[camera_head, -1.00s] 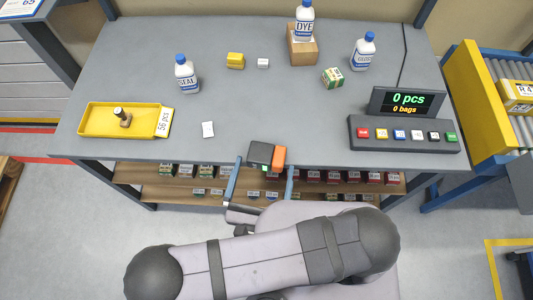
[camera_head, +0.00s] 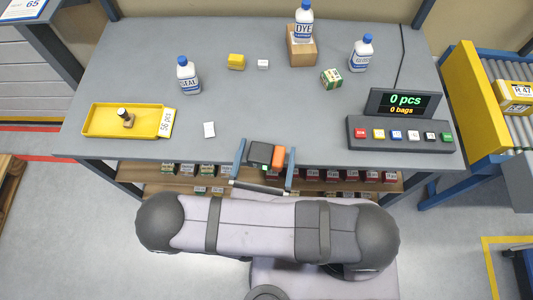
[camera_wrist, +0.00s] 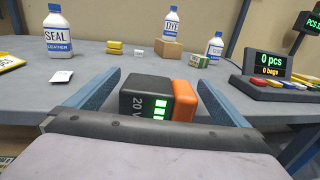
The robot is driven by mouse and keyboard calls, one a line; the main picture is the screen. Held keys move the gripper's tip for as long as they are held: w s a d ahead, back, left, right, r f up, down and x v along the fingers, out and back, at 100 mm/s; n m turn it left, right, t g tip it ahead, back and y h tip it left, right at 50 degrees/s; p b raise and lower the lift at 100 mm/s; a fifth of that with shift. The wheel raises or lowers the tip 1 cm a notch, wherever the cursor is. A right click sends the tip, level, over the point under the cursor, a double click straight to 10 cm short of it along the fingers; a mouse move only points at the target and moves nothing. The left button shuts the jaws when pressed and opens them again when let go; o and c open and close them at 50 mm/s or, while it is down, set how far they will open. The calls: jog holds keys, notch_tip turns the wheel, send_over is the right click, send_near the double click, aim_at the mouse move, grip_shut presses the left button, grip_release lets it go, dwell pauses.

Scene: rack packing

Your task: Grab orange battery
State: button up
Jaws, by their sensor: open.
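The orange battery is a black block with an orange end part. In the head view its black part (camera_head: 260,153) and orange part (camera_head: 279,156) sit at the table's front edge. In the wrist view the black face (camera_wrist: 146,97) shows "20 V" and lit green bars, with the orange part (camera_wrist: 185,101) on its right. My gripper (camera_head: 265,160) is open, with one blue finger on each side of the battery. In the wrist view the gripper (camera_wrist: 155,92) shows gaps between both fingers and the battery.
A yellow tray (camera_head: 92,129) lies at the left, and a small white card (camera_head: 209,130) lies left of my gripper. A button panel with display (camera_head: 400,134) stands at the right. White bottles, including the SEAL bottle (camera_head: 188,78), stand farther back. Shelves (camera_head: 175,185) with small boxes sit below the table.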

aim_at(266, 153)
jog(key=c, duration=1.6)
jog(key=shift+r, duration=0.1)
notch_tip(266, 153, up, 10)
jog(key=p, duration=0.8)
jog(key=shift+p, duration=0.3)
